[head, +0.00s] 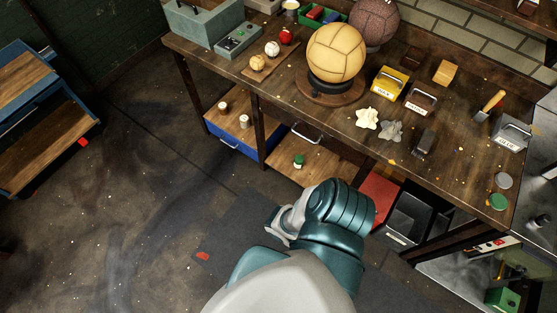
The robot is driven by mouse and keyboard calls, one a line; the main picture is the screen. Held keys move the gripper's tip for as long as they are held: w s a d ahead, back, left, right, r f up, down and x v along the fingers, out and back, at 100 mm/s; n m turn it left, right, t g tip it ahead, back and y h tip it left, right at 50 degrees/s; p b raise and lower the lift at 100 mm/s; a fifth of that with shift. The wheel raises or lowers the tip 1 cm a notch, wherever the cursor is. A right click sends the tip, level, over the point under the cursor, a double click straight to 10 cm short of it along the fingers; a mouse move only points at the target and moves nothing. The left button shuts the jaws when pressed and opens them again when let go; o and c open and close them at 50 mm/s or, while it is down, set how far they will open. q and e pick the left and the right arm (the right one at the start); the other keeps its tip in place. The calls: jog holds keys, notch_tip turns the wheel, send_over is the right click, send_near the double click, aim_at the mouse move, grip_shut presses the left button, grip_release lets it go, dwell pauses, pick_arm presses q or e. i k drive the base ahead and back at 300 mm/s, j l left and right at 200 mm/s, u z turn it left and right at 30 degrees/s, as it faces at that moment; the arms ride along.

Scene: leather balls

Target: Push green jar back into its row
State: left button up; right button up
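The green jar (298,161) is a small jar with a green top and a pale body. It stands upright on the wooden lower shelf (318,160) under the workbench, near the front. Two jars with pale bodies and brownish tops, one (222,106) and another (243,121), stand further left on the lower level. The green jar is apart from them. My one visible arm, seemingly the right, rises from the bottom. Its gripper (280,226) is below and left of the green jar in the picture, apart from it. Its fingers are mostly hidden. My other gripper is out of view.
The workbench (290,90) overhangs the shelf and carries balls, tins and tools. A bench leg (256,122) stands left of the green jar. A blue drawer unit (230,138) and a red panel (378,198) flank the shelf. The floor (130,210) to the left is mostly clear.

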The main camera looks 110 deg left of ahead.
aim_at(298, 159)
jog(key=u, duration=3.4)
jog(key=i+j, duration=0.15)
jog(key=i+u, duration=0.05)
